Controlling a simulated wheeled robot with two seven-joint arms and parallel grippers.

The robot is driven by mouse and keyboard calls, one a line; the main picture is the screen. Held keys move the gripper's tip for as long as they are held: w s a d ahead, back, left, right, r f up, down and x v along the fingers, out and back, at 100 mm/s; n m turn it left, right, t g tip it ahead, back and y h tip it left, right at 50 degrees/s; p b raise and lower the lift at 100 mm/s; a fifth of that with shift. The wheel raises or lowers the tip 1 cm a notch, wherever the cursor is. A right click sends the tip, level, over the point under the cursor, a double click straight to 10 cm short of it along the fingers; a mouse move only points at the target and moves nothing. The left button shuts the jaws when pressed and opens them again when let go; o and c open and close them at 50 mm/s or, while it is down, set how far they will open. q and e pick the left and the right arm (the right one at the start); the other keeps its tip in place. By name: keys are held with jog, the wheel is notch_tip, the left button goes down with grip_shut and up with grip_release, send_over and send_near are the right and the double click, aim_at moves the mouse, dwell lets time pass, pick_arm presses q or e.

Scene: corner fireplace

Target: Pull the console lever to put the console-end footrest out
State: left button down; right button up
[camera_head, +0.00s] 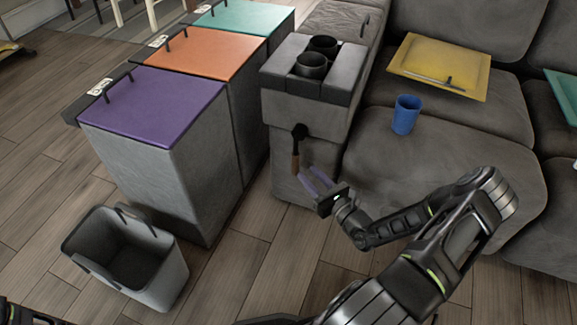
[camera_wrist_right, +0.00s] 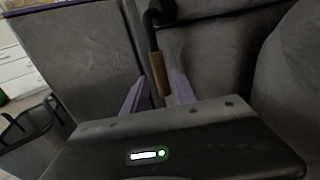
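The console (camera_head: 272,102) is a grey upholstered block at the end of the sofa. Its lever (camera_head: 296,152) is on the front face, with a black pivot and a brown grip hanging down. My right gripper (camera_head: 312,176) is open just in front of and below the lever, with purple fingers pointing at it. I see no contact. The footrest is not clearly identifiable; the console-end seat (camera_head: 440,165) is right of the console. My left gripper is not in view.
Bins with purple (camera_head: 155,105), orange (camera_head: 207,52) and teal (camera_head: 243,17) lids stand left of the console. An open grey basket (camera_head: 125,260) is on the floor. A blue cup (camera_head: 406,114) and yellow tray (camera_head: 440,62) rest on the sofa. Floor before the console is clear.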

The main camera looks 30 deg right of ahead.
aim_at(298, 164)
jog(key=shift+w, duration=0.1)
jog(key=w+b, duration=0.3)
jog(key=w, duration=0.4)
jog(key=shift+a+f, duration=0.1)
jog(key=shift+f, duration=0.05)
jog(key=shift+w, duration=0.35)
jog(key=shift+c, duration=0.5)
grip_shut()
jog(key=shift+a, duration=0.1)
dwell(0.4)
